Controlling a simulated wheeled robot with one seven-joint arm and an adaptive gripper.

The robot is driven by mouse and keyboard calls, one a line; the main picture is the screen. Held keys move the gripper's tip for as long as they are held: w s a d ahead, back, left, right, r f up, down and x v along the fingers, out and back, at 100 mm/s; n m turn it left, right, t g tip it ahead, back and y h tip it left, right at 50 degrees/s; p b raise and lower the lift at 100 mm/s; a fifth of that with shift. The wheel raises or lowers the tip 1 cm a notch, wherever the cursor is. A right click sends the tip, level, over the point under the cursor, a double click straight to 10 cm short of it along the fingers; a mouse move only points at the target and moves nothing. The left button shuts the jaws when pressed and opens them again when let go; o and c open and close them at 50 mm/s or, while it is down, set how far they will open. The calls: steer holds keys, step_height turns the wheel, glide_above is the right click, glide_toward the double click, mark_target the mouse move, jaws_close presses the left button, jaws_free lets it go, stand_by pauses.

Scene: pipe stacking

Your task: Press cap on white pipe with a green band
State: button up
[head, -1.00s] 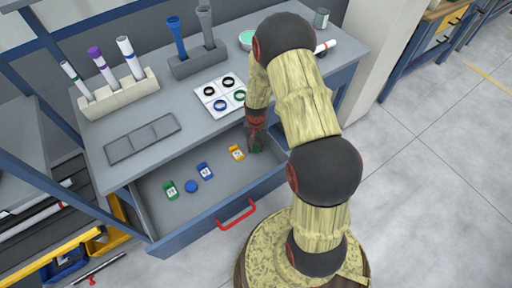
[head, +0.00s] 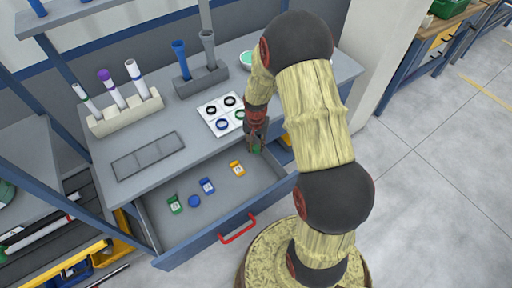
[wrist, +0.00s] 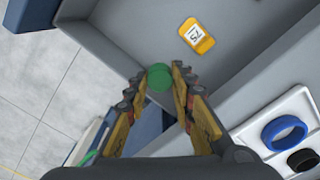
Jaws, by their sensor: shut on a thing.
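My gripper (wrist: 159,80) is shut on a round green cap (wrist: 159,76), pinched between the fingertips. In the head view the green cap (head: 256,149) is at the right part of the open drawer (head: 222,210), apparently above its floor. The white pipe with a green band (head: 84,95) appears to be the leftmost in the pale rack (head: 128,115) at the left of the worktop; its band is small and hard to read. It leans in its slot, well to the left of my gripper.
A purple-capped pipe (head: 108,84) and a blue-banded pipe (head: 134,74) share the rack. The drawer holds a blue cap (head: 194,201) and green, blue and yellow labelled items. A white card (head: 221,113) with several rings and a grey holder (head: 202,83) stand on the worktop. A grey tray (head: 147,156) lies in front.

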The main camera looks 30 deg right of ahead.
mark_target(256, 147)
step_height(256, 147, up, 6)
steer(key=p, duration=0.3)
steer(key=shift+f, duration=0.15)
steer(key=shift+f, duration=0.1)
stand_by(0.3)
